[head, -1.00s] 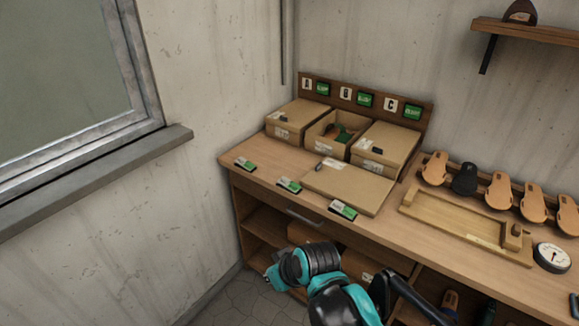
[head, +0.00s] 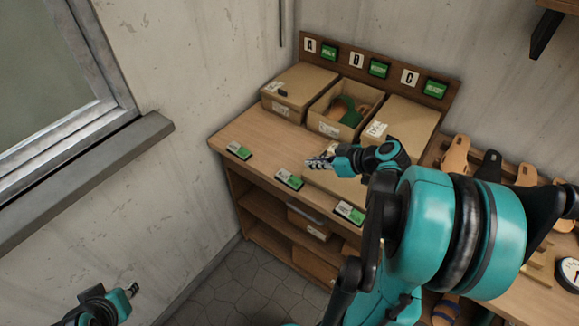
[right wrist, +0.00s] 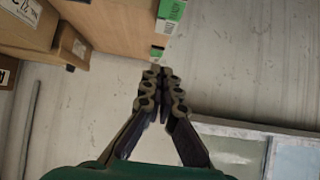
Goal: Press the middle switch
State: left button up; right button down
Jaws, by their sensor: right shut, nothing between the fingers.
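Three small green-and-white switches sit along the bench's front edge in the head view: the left switch (head: 238,150), the middle switch (head: 289,180) and the right switch (head: 349,212). My right gripper (head: 310,162) is shut and empty. In the head view its tips appear just above and right of the middle switch, apart from it; their height over the bench is hard to judge. The right wrist view shows the shut fingers (right wrist: 161,80) and two switches on the bench edge beyond. My left gripper (head: 133,289) is low at the left, its jaws too small to read.
Cardboard boxes stand behind the switches, including an open box (head: 337,121) with sandal parts. A board with letters A, B, C and green displays (head: 378,69) is behind them. My right arm covers much of the bench's right side. A window sill (head: 90,180) is at the left.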

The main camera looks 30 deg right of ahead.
jog(key=b, duration=0.3)
send_over(281, 171)
jog(key=s+d, duration=0.1)
jog(key=s, duration=0.3)
jog(key=f, duration=0.6)
jog(key=shift+w+d+f, duration=0.15)
jog(key=shift+w+f, duration=0.05)
notch_tip(281, 171, down, 2)
jog(key=shift+f+b, duration=0.2)
jog(key=shift+b, duration=0.55)
jog(key=shift+w+f, duration=0.1)
jog(key=shift+f, duration=0.45)
